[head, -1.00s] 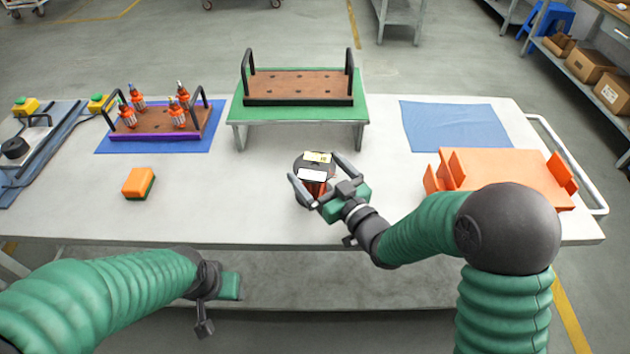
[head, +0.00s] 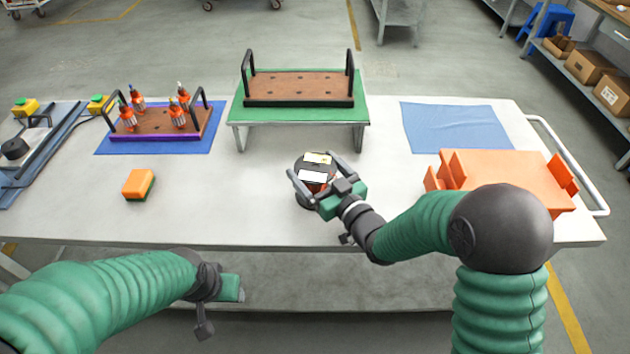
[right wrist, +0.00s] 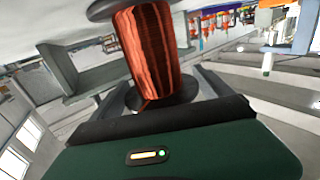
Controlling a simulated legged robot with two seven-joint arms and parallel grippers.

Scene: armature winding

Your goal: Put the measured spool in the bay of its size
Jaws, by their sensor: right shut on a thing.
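In the right wrist view the copper winding (right wrist: 147,55) fills the upper middle, above the gripper's green body. I cannot tell whether the spool touches the table. An orange rack (head: 505,175) with upright dividers stands at the right; my arm partly hides its front. My left gripper (head: 215,308) is low at the table's front edge, apart from everything; its fingers are unclear.
A green stand (head: 300,113) bears a brown board with black handles. A blue cloth (head: 456,126) lies flat behind the rack.

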